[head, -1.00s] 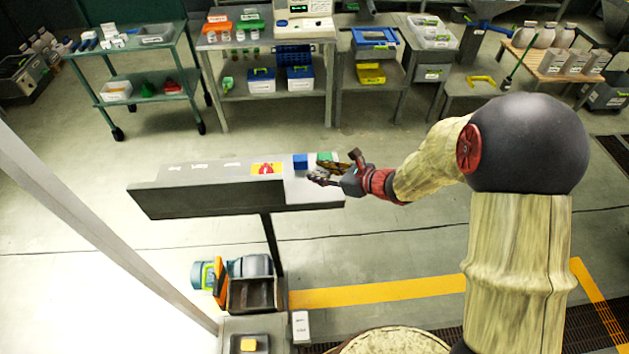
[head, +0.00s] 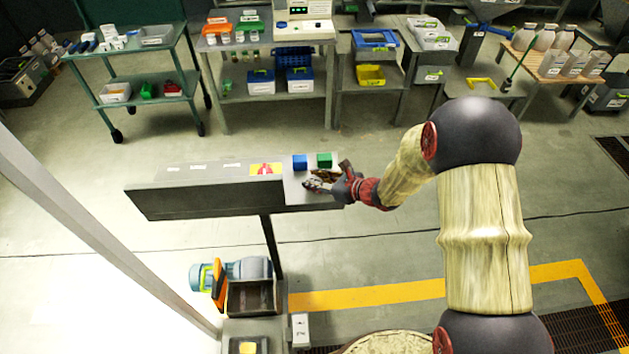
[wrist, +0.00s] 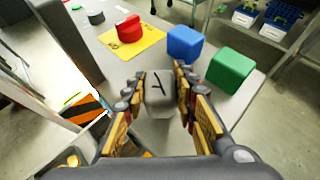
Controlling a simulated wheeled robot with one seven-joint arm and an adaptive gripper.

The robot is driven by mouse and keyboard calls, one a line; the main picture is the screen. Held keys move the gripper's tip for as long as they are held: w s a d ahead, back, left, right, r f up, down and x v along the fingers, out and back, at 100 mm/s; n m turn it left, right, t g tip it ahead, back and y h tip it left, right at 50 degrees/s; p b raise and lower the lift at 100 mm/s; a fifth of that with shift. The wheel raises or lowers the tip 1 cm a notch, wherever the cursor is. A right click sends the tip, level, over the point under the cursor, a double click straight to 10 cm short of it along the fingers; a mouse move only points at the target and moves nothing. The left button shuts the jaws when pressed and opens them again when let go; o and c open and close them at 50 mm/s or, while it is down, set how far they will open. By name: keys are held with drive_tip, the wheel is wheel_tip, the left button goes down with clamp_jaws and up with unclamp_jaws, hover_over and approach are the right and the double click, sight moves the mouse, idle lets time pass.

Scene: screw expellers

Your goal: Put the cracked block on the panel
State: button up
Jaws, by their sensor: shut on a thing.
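My gripper (head: 322,182) is at the right end of the long grey panel (head: 215,173). In the wrist view my gripper (wrist: 160,78) is shut on the cracked block (wrist: 160,92), a pale grey block with a black crack mark on top. The block sits between the two padded fingers, above or on the panel's pale surface; I cannot tell whether it touches. In the head view the fingers mostly hide the block.
A blue block (head: 300,162) and a green block (head: 324,160) stand on the panel just beyond my gripper. A red button (wrist: 129,27) on a yellow plate (wrist: 140,40) is to their left. Loaded benches stand behind, across open floor.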

drive_tip(key=shift+f, duration=0.2)
drive_tip(key=o, duration=1.2)
drive_tip(key=shift+c, duration=0.2)
drive_tip(key=shift+r, duration=0.15)
